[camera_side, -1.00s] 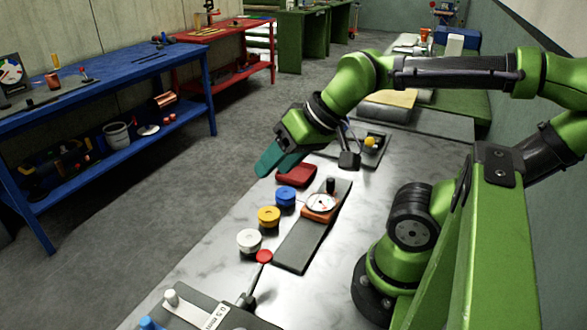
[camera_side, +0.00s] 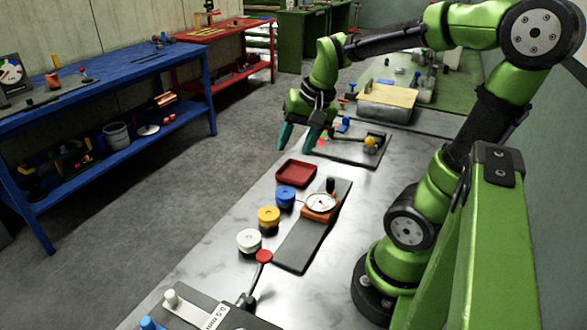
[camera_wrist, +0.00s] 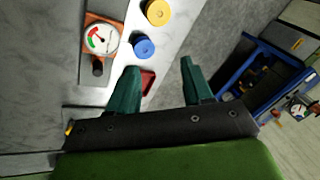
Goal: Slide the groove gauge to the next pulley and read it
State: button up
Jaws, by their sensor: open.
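The groove gauge (camera_side: 320,206) is an orange block with a white dial and a dark upright knob, on a dark rail plate (camera_side: 302,246). Its probe side faces the blue pulley (camera_side: 286,196). A yellow pulley (camera_side: 268,216) and a white pulley (camera_side: 249,240) stand in the same row. In the wrist view the gauge's dial (camera_wrist: 103,39) shows green and red zones, its needle too small to read surely; the blue pulley (camera_wrist: 144,47) is beside it. My gripper (camera_side: 297,145) is open and empty, above and beyond the red tray, away from the gauge.
A red tray (camera_side: 296,173) lies beyond the blue pulley. A plate with a yellow knob (camera_side: 370,145) stands behind it. A red-topped lever (camera_side: 263,257) and a 0.5 mm label plate (camera_side: 218,316) are in front. A blue bench (camera_side: 120,82) stands across the aisle.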

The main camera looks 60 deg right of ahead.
aim_at(331, 179)
jog(key=s+d+f+m+g, duration=0.2)
jog(key=s+d+m+g, duration=0.2)
jog(key=d+m, duration=0.75)
jog(key=shift+n, duration=0.75)
jog(key=f, duration=1)
jog(key=d+f, duration=0.1)
jog(key=f, duration=0.5)
grip_shut()
